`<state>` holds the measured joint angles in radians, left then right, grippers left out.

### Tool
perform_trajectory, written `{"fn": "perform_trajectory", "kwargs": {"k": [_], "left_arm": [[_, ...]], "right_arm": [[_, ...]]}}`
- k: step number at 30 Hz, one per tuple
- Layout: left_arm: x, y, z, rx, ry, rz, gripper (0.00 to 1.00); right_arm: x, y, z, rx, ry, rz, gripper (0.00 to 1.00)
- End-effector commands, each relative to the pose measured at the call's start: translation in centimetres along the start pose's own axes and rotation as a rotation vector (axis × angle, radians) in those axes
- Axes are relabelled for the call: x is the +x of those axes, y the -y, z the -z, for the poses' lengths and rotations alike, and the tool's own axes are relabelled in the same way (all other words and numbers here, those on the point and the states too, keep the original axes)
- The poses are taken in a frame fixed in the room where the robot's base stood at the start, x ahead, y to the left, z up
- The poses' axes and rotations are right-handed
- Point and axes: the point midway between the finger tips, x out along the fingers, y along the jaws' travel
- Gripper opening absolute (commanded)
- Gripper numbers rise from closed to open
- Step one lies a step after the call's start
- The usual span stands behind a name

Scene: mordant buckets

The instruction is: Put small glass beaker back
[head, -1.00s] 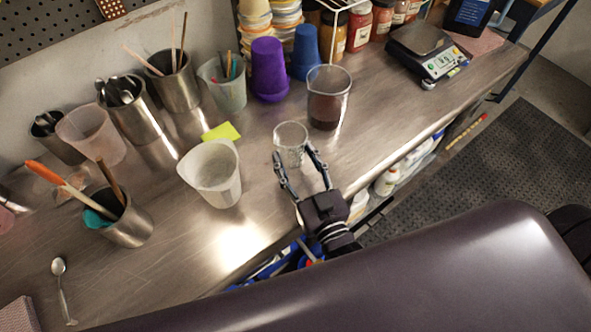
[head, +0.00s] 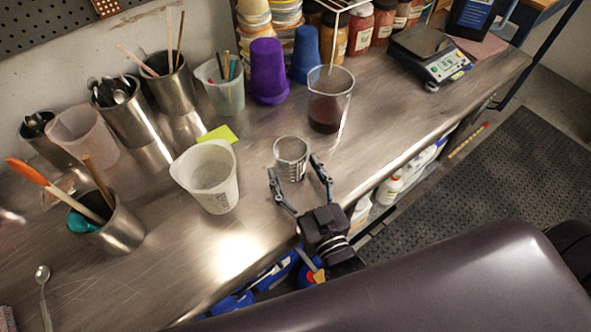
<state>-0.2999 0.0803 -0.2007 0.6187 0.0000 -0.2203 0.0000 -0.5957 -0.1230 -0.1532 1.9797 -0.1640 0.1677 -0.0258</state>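The small glass beaker (head: 291,160) stands upright on the steel counter, near the middle of the head view. It is clear, with dark markings on its side, and looks empty. My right gripper (head: 296,178) is open on the near side of the beaker. Its two fingers are spread to the left and right of the beaker's lower part, and I see no finger closed on the glass. My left gripper does not show.
A larger beaker with dark liquid (head: 328,100) stands behind and right. A translucent white pitcher (head: 208,176) is close on the left. Purple (head: 267,72) and blue cups (head: 305,55) and a scale (head: 431,54) are farther back. The counter (head: 400,115) is clear to the right.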

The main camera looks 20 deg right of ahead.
Motion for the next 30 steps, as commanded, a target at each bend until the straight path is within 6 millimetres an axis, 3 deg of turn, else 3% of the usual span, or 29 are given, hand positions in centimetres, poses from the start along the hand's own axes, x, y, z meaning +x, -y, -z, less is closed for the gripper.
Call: {"fn": "perform_trajectory", "kwargs": {"k": [11, 30], "left_arm": [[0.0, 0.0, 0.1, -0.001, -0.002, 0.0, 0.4], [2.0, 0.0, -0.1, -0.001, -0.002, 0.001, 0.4]], "right_arm": [[-0.4, 0.0, 0.2, 0.0, 0.002, 0.0, 0.66], [-10.8, 0.0, 0.1, 0.001, 0.003, 0.001, 0.66]]}}
